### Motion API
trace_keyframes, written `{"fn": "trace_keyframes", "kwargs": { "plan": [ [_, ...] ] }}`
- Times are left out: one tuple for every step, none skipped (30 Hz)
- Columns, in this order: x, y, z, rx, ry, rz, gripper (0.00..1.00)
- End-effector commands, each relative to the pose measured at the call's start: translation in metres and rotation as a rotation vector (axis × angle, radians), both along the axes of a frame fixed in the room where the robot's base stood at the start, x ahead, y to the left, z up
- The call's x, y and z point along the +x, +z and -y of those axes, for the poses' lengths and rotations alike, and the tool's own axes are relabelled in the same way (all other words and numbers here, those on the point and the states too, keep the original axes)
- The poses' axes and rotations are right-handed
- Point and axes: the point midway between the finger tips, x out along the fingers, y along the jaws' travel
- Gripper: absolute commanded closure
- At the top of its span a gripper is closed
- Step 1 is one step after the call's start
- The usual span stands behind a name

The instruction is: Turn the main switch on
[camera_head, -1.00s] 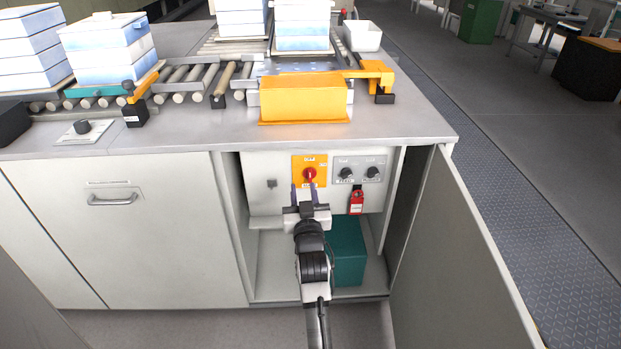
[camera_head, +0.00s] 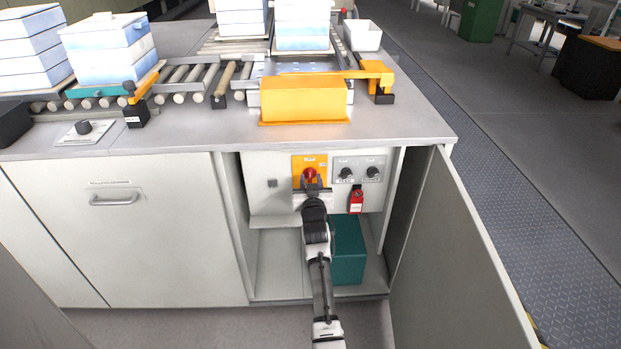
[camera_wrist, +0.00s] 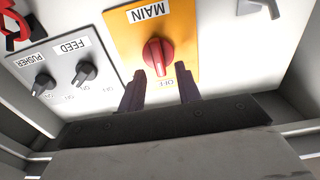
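The main switch is a red rotary knob (camera_wrist: 158,56) on a yellow plate (camera_wrist: 182,30) labelled MAIN, with OFF lettered by the knob, in the wrist view. It also shows in the head view (camera_head: 310,174), on the panel inside the open cabinet. My gripper (camera_wrist: 160,88) is open in front of it. Its two dark fingers point at the plate, one on each side of the knob's lower end in the wrist view. I cannot tell whether they touch the knob. In the head view my gripper (camera_head: 311,181) partly covers the knob and plate.
FEED (camera_wrist: 84,73) and PUSHER (camera_wrist: 42,84) knobs sit beside the main switch. A red padlock (camera_head: 356,200) hangs below them. The open cabinet door (camera_head: 455,255) stands on the right. A green box (camera_head: 347,252) lies on the cabinet floor.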

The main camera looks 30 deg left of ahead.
Motion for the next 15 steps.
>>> {"fn": "trace_keyframes", "kwargs": {
  "plan": [
    [0.0043,0.0003,-0.0031,-0.001,0.0,0.001,0.66],
    [0.0062,0.0004,-0.0044,0.0,0.0,0.0,0.66],
    [0.0085,0.0004,-0.0061,-0.001,0.001,0.001,0.66],
    [0.0096,0.0007,-0.0071,0.001,0.001,0.001,0.66],
    [0.0106,0.0007,-0.0079,0.001,0.001,0.001,0.66],
    [0.0115,0.0004,-0.0086,0.001,0.001,0.001,0.66],
    [0.0121,0.0001,-0.0089,0.0,0.001,0.0,0.66],
    [0.0125,-0.0001,-0.0092,0.0,0.001,0.0,0.66],
    [0.0127,-0.0002,-0.0094,0.0,0.001,0.0,0.66],
    [0.0129,-0.0001,-0.0094,0.0,0.001,0.0,0.66],
    [0.0129,-0.0001,-0.0094,0.0,0.001,0.0,0.66],
    [0.0129,-0.0001,-0.0094,0.0,0.001,0.0,0.66],
    [0.0128,0.0,-0.0092,0.0,0.001,0.0,0.66],
    [0.0128,0.0,-0.0092,0.0,0.001,0.0,0.66],
    [0.0128,0.0,-0.0092,0.0,0.001,0.0,0.66]
  ]
}}
